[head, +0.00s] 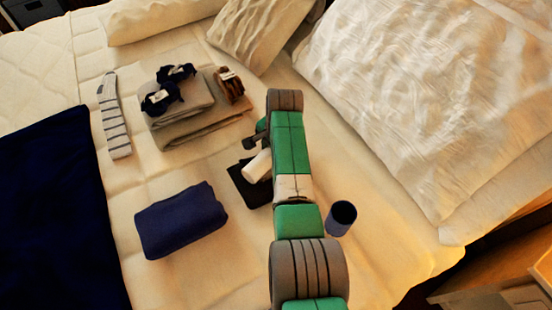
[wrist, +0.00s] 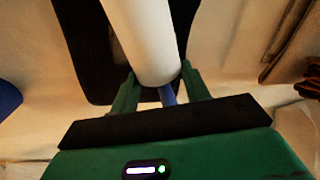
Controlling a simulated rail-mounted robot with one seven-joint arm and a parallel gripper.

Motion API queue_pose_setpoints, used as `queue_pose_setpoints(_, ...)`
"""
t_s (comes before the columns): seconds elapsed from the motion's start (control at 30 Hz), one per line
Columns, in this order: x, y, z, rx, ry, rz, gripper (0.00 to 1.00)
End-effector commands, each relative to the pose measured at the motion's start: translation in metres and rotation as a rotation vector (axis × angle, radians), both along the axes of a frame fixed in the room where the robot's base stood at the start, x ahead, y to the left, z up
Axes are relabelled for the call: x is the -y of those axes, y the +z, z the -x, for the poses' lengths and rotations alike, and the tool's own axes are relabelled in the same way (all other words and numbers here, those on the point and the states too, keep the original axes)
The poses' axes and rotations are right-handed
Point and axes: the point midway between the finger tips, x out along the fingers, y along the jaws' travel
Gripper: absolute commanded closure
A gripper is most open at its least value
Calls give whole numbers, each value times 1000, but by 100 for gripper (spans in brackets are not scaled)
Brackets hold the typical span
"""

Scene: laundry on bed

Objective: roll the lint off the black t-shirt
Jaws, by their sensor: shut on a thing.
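The black t-shirt (head: 240,186) lies folded on the bed, partly hidden behind my arm and the roller in the head view. It also shows dark behind the roller in the wrist view (wrist: 88,50). The lint roller (head: 257,166) has a white cylinder that appears over the t-shirt. In the wrist view the white cylinder (wrist: 145,40) points away from me, and its blue handle is between my green fingers. My gripper (wrist: 160,90) is shut on that handle. I cannot tell whether the cylinder touches the cloth. No lint can be made out.
A blue cup (head: 341,220) stands right of my arm. A folded navy cloth (head: 180,222) lies to the left. Folded grey cloths (head: 205,132) carry dark bundles and a brown one. A striped sock (head: 113,118) and a navy blanket (head: 50,210) lie farther left. White bedding (head: 430,90) fills the right.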

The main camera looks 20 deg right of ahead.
Motion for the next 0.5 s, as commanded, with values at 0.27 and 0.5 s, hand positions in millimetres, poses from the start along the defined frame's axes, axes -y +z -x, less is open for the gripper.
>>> queue_pose_setpoints(0.27,-1,1,-4,0,0,0,72)
queue_pose_setpoints(0.5,-1,6,-4,0,0,0,72)
